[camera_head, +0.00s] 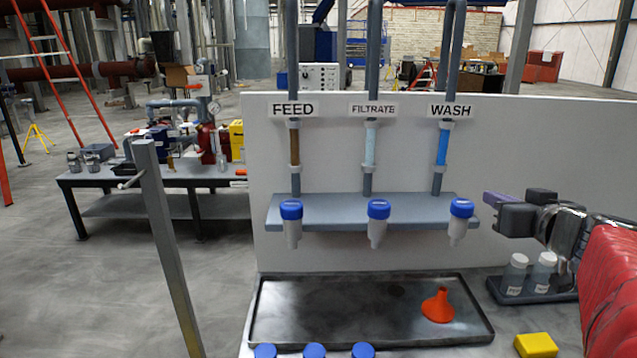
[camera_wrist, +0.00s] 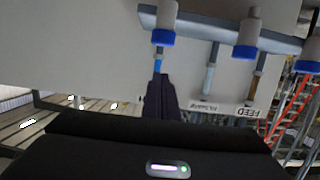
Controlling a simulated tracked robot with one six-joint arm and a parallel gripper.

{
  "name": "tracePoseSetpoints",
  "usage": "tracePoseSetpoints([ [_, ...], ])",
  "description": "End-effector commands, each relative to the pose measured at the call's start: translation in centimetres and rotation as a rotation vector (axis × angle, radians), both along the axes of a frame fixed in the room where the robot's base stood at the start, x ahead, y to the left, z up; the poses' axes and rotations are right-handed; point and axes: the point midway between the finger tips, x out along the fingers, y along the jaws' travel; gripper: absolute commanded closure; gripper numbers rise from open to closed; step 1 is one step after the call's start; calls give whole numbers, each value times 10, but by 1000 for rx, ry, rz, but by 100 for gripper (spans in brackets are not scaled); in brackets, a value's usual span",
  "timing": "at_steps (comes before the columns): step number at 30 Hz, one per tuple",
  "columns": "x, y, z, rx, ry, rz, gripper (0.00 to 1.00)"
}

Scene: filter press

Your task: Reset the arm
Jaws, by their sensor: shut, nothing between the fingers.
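My arm reaches in from the right edge of the head view, with my gripper (camera_head: 492,198) pointing left, in front of the white panel (camera_head: 560,150). It is level with the shelf and to the right of the blue-capped bottle under WASH (camera_head: 461,218). In the upside-down wrist view, my gripper's dark fingers (camera_wrist: 160,78) are together with nothing between them. A blue-collared bottle (camera_wrist: 163,38) shows just beyond the fingertips; whether they touch cannot be told, but the head view shows a gap.
Bottles hang under FEED (camera_head: 291,228) and FILTRATE (camera_head: 377,226). Below lies a dark tray (camera_head: 330,310) with an orange funnel (camera_head: 438,306). Two white-capped bottles (camera_head: 530,273) stand in a small tray under my arm. A yellow block (camera_head: 536,345) and several blue caps (camera_head: 314,351) are in front.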

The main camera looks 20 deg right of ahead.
Motion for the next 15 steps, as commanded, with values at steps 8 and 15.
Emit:
tracePoseSetpoints([
  [8, 0, 1, 0, 0, 0, 2, 100],
  [15, 10, 20, -4, 44, 10, 47, 100],
])
